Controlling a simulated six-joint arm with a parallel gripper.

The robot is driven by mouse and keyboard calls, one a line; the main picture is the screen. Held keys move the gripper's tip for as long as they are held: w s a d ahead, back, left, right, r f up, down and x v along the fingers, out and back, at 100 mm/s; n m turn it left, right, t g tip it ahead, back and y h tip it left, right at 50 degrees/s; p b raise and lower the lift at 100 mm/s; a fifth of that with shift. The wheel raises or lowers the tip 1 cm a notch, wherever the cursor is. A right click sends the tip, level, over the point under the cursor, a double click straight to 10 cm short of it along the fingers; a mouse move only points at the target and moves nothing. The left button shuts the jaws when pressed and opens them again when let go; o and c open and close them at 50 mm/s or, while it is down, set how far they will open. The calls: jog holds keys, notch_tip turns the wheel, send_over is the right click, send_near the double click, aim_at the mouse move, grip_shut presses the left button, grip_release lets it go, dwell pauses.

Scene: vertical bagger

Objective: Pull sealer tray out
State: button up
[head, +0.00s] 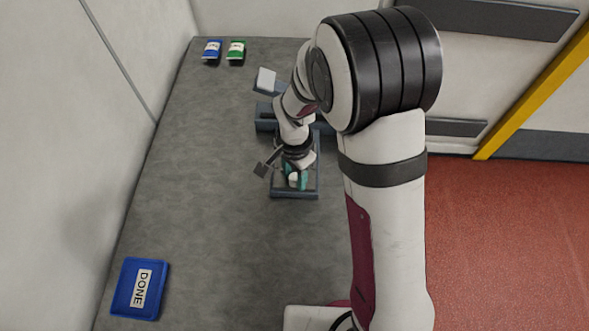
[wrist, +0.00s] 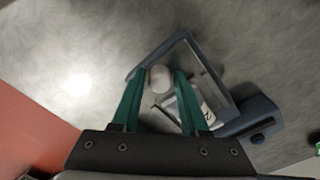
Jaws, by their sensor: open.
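The sealer tray (head: 296,195) is a blue-grey rectangular frame reaching out from the front of the grey machine (head: 264,124) on the table. In the wrist view the tray's rim (wrist: 210,67) runs beyond and right of the fingers. My gripper (head: 295,177) is over the tray, its green fingers open. In the wrist view my gripper (wrist: 161,77) has a rounded white piece (wrist: 159,79) between its fingertips, with a gap visible on the right side. A pale labelled item (wrist: 190,103) shows behind the right finger, partly hidden. My arm hides much of the machine.
A blue tray marked DONE (head: 139,289) lies at the front left of the table. A blue pouch (head: 212,50) and a green pouch (head: 236,51) stand at the back left. The left and middle table (head: 190,180) is clear.

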grip_shut()
